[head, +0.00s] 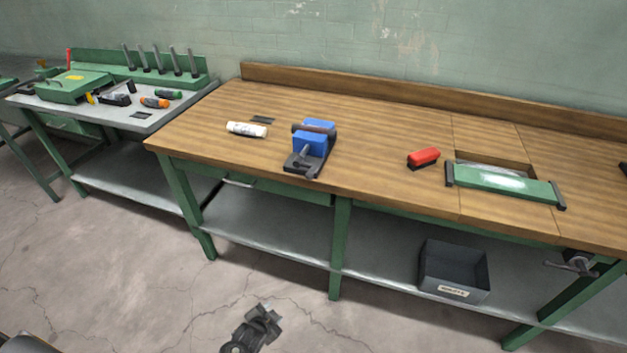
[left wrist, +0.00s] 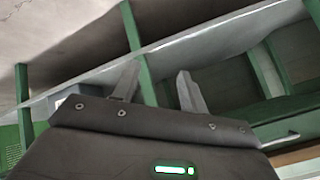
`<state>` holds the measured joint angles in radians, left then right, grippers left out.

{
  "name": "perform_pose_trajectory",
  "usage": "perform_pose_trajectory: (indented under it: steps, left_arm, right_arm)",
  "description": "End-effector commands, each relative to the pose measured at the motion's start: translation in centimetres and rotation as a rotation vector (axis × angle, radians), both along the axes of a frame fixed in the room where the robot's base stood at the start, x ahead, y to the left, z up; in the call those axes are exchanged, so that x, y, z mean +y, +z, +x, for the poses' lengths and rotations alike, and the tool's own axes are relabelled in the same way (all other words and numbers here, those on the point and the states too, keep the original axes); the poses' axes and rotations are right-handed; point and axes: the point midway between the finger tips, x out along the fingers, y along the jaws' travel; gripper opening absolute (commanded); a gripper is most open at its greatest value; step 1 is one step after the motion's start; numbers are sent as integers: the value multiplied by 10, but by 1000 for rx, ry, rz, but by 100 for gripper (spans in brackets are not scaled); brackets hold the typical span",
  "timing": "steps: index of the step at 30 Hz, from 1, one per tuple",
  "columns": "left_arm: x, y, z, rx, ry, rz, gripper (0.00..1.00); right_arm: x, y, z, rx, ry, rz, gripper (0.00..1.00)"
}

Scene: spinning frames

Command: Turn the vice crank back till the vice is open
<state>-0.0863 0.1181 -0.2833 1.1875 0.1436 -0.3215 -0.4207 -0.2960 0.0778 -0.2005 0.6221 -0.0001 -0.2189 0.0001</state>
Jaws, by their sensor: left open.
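A small vice with blue jaw blocks (head: 310,143) and a dark base stands on the wooden bench top, left of the middle in the head view. A grey rod and dark handle parts show at its front; the jaw gap is too small to judge. A grey crank (head: 575,263) also sticks out from the bench's front edge at the right. My left gripper (head: 266,313) is low in front of the bench, well away from both. In the left wrist view its fingers (left wrist: 156,88) are apart and empty. My right gripper is not in view.
A white tube (head: 246,129) lies left of the vice, a red brush-like block (head: 424,158) right of it. A grey bin (head: 455,270) stands on the lower shelf. The bench's front edge lies between gripper and vice.

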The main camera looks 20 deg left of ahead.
Motion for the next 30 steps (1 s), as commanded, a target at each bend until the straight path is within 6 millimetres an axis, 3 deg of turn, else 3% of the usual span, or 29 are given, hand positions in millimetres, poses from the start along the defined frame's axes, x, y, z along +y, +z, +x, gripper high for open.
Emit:
perform_pose_trajectory:
  steps: [1, 4, 6, 9, 12, 15, 18, 23, 30]
  left_arm:
    - [-8, 43, 50, -125, -44, 34, 43]
    - [-21, 137, 117, -335, -112, 118, 43]
    - [-30, 201, 146, -464, -146, 170, 43]
    - [-39, 278, 167, -615, -176, 234, 43]
    - [-44, 333, 174, -719, -189, 280, 43]
    - [-47, 363, 174, -776, -197, 305, 43]
    - [-49, 375, 174, -798, -199, 316, 43]
    - [-49, 376, 178, -798, -200, 316, 43]
    - [-52, 377, 214, -797, -198, 315, 43]
  right_arm:
    - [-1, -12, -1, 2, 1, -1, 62]
    - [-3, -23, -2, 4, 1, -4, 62]
    - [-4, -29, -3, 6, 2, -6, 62]
    - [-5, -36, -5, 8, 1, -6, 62]
    - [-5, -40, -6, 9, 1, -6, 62]
    - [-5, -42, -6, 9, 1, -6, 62]
    - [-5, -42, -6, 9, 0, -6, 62]
    - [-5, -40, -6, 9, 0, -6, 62]
    - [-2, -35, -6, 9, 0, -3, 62]
